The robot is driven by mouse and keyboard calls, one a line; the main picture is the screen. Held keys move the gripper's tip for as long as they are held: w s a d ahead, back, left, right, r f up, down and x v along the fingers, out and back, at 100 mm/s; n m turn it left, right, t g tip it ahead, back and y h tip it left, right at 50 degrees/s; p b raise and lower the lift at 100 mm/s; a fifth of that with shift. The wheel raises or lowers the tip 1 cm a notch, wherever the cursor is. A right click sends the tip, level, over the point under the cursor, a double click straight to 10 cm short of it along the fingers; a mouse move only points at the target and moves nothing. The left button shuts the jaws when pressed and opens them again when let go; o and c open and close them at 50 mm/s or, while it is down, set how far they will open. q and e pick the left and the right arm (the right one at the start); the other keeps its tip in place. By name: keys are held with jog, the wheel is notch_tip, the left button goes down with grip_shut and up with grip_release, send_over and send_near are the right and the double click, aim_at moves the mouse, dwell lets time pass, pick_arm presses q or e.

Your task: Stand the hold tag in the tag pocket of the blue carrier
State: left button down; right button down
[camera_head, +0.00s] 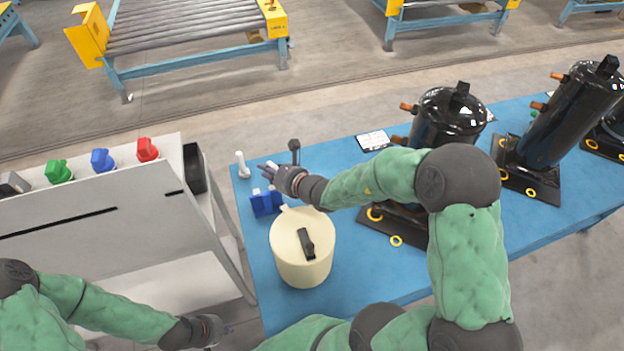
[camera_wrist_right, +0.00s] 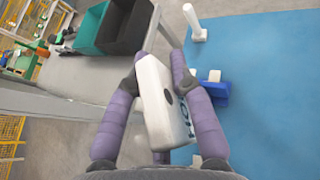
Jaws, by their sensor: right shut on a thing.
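My right gripper (camera_head: 268,172) is shut on the hold tag, a white plate with a dark round hole and blue lettering. The tag (camera_wrist_right: 160,100) sits tilted between the purple-looking fingers of the right gripper (camera_wrist_right: 157,66) in the right wrist view. In the head view the hand mostly hides it. The blue carrier (camera_head: 265,203) stands on the blue table just below the right gripper; it also shows right of the fingers in the right wrist view (camera_wrist_right: 216,90), with pale parts on it. Its pocket is not clear. My left gripper (camera_head: 222,329) is low, away from the table; its fingers are too small to read.
A cream canister (camera_head: 300,262) with a black handle stands close to the carrier. A white post (camera_head: 241,165) stands at the table's back left corner. Black compressors (camera_head: 447,118) fill the right side. A white rack (camera_head: 110,220) with a black bin (camera_head: 194,167) stands left.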

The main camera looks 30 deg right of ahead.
jog(key=w+d+f+m+h+b, duration=0.1)
jog(key=w+d+f+b, duration=0.1)
jog(key=w+d+f, duration=0.5)
jog(key=w+d+f+m+h+b, duration=0.15)
jog(key=d+f, duration=0.35)
jog(key=d, duration=0.6)
jog(key=shift+n+y, duration=0.25)
jog(key=shift+n, duration=0.2)
notch_tip(320, 180, down, 10)
jog(key=b, duration=0.2)
jog(key=shift+w+r+b, duration=0.1)
jog(key=shift+r+b, duration=0.15)
jog(key=shift+b, duration=0.1)
jog(key=shift+f, duration=0.1)
jog(key=c, duration=1.5)
grip_release()
jog(key=shift+f, duration=0.1)
jog(key=o, duration=0.4)
